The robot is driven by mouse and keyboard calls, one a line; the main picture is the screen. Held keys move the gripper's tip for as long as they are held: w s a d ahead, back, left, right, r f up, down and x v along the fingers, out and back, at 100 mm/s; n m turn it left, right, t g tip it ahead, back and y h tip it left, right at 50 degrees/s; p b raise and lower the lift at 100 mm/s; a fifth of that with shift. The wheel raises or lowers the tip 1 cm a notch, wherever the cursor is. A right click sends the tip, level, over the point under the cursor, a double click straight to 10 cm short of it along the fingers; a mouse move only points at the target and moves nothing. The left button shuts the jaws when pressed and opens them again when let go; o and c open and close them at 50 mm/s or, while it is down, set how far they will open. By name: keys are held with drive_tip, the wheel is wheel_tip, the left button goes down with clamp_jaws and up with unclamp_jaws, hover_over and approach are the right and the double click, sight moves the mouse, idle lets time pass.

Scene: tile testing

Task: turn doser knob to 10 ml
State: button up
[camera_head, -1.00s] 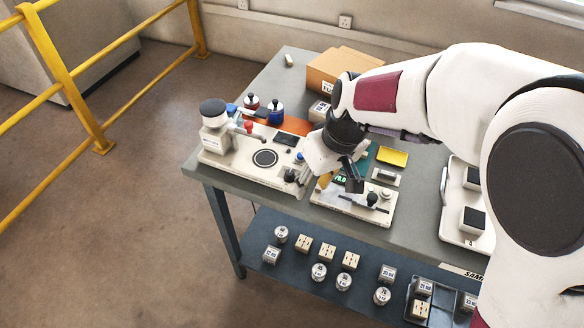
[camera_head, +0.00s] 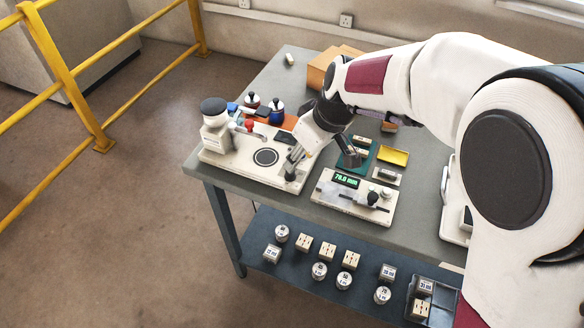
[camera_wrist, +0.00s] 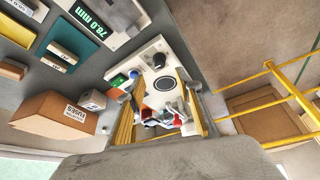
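A white bench unit (camera_head: 237,173) at the table's left end carries a dark round plate (camera_head: 265,157), which also shows in the wrist view (camera_wrist: 165,83). A black knob (camera_wrist: 158,60) stands on this unit beside the plate. In the head view my gripper's finger largely covers it. I take this as the doser knob; no ml scale is readable. My gripper (camera_head: 322,165) is open, its fingers spread wide above the unit's right end and the neighbouring gauge. In the wrist view the two fingers (camera_wrist: 160,105) are apart, with nothing held between them.
A gauge (camera_head: 340,197) reading 78.0 mm stands right of the unit. A black-capped tower (camera_head: 213,112), a red-topped part (camera_head: 249,125) and bottles (camera_head: 277,113) stand behind or left. A yellow tray (camera_head: 394,157) and cardboard box (camera_head: 318,72) lie farther back.

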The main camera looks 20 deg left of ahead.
drive_tip(key=shift+x, duration=3.9)
clamp_jaws()
